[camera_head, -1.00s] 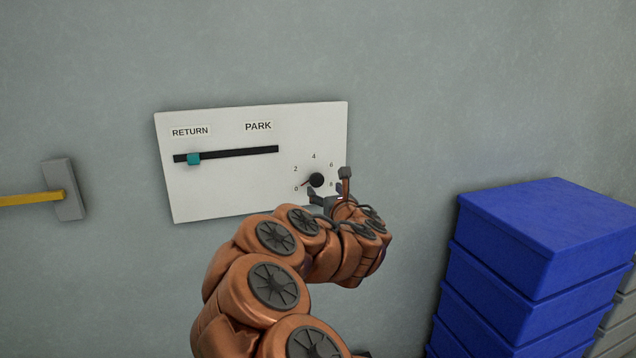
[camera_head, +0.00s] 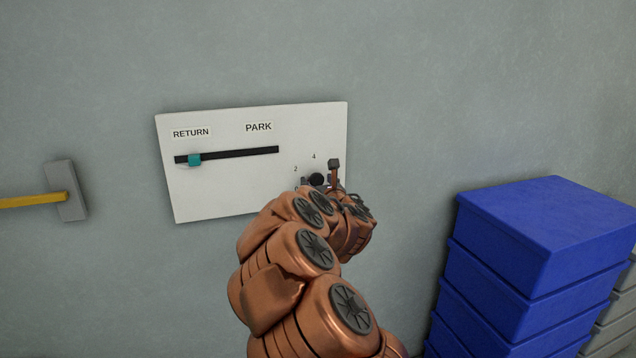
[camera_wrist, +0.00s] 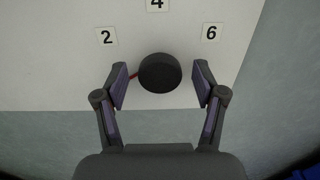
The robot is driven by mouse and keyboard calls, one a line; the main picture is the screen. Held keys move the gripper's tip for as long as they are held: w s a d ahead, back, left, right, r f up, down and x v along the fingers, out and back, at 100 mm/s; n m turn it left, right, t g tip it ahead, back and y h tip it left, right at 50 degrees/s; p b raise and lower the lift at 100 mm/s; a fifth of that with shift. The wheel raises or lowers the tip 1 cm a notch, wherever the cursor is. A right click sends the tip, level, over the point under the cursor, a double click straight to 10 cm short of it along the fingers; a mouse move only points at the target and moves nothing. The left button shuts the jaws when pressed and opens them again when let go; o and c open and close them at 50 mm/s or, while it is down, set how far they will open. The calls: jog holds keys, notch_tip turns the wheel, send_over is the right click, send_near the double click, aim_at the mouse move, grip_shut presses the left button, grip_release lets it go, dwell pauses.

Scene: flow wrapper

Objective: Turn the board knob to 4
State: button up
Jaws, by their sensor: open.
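The white board (camera_head: 230,185) is on the grey wall. Its round black knob (camera_head: 316,179) is at the lower right, below the label 4 (camera_head: 314,156). In the wrist view the knob (camera_wrist: 160,73) sits between the two fingertips of my open gripper (camera_wrist: 161,85), with a gap on each side. A red pointer (camera_wrist: 133,75) shows at the knob's left, pointing left and down, below the label 2 (camera_wrist: 106,37); its tip is hidden behind the left finger. The label 6 (camera_wrist: 212,32) is up and right.
The board also has a slot (camera_head: 240,153) with a teal slider (camera_head: 194,160) at its left end, near RETURN. A yellow bar with a grey block (camera_head: 66,190) is at the left. Stacked blue bins (camera_head: 545,235) stand at the right. The wall above the board is clear.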

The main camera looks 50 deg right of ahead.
jog(key=shift+c, duration=0.4)
jog(key=c, duration=1.1)
jog(key=shift+o, duration=0.2)
jog(key=shift+f+b, duration=0.1)
jog(key=shift+b, duration=0.25)
